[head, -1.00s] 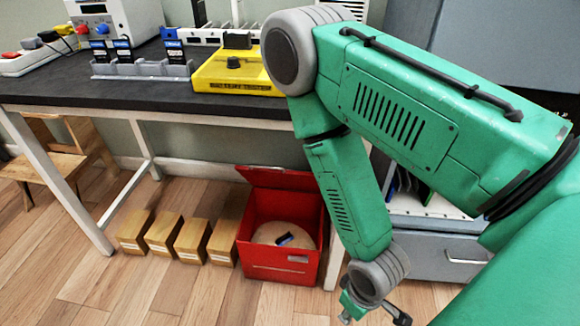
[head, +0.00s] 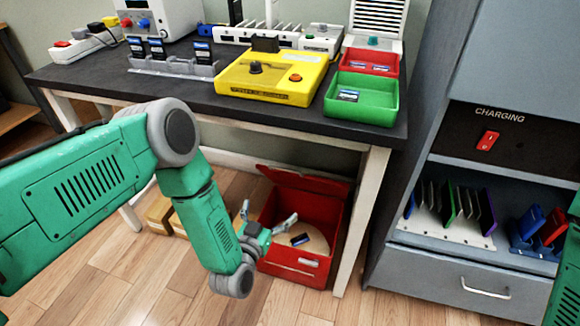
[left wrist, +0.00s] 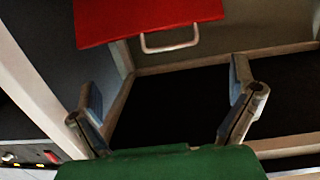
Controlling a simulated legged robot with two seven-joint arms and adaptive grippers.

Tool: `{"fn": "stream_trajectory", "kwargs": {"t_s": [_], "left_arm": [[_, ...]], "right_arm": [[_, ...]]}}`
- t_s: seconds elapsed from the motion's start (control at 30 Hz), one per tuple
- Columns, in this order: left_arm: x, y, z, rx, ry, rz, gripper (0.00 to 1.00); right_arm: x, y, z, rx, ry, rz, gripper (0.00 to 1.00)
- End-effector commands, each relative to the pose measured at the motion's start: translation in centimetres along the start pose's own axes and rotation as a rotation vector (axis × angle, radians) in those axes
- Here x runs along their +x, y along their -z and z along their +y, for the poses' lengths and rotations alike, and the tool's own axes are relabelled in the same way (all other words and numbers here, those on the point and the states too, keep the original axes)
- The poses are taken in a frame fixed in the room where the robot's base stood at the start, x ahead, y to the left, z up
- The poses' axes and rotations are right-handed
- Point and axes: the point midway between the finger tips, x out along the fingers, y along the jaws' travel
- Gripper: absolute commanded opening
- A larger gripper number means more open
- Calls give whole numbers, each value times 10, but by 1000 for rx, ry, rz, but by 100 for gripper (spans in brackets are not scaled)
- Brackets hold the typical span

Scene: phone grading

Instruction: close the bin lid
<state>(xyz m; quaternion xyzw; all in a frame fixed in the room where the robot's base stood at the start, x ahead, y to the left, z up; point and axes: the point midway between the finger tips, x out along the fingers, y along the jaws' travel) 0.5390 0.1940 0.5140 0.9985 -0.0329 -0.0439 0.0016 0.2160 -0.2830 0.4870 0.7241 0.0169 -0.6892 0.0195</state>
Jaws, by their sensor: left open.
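The red bin (head: 300,274) stands on the floor under the table, with its lid (head: 303,183) open and tilted up at the back. A dark phone lies on a round beige surface inside the bin. My left gripper (head: 268,213) is open and empty at the bin's left front, its fingers spread over the opening. In the left wrist view its two fingers (left wrist: 165,100) are apart with nothing between them. A red panel with a pale handle (left wrist: 150,22) shows at the top there, probably the lid. My right gripper is out of view.
The black table (head: 210,92) stands over the bin, its white leg (head: 362,222) close to the right. Wooden boxes (head: 160,215) stand left, partly behind my arm. A grey charging cabinet (head: 430,262) stands further right. The floor in front is clear.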

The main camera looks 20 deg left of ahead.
Motion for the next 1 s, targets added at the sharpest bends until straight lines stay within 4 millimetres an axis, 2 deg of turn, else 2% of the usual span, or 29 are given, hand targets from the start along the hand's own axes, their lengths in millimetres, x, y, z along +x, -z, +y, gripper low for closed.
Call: {"fn": "stream_trajectory", "kwargs": {"t_s": [0.1, 0.27, 0.7, 0.83, 1.0], "left_arm": [[11, 12, -5, 6, 31, 83, 100], [31, 15, -6, 8, 34, 95, 100], [119, 21, -9, 8, 34, 92, 100], [135, 22, -9, 7, 33, 89, 100], [144, 25, -9, 8, 33, 88, 100]], "right_arm": [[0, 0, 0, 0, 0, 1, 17], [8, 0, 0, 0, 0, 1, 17], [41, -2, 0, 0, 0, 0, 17], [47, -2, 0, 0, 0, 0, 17], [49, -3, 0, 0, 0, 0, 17]]}}
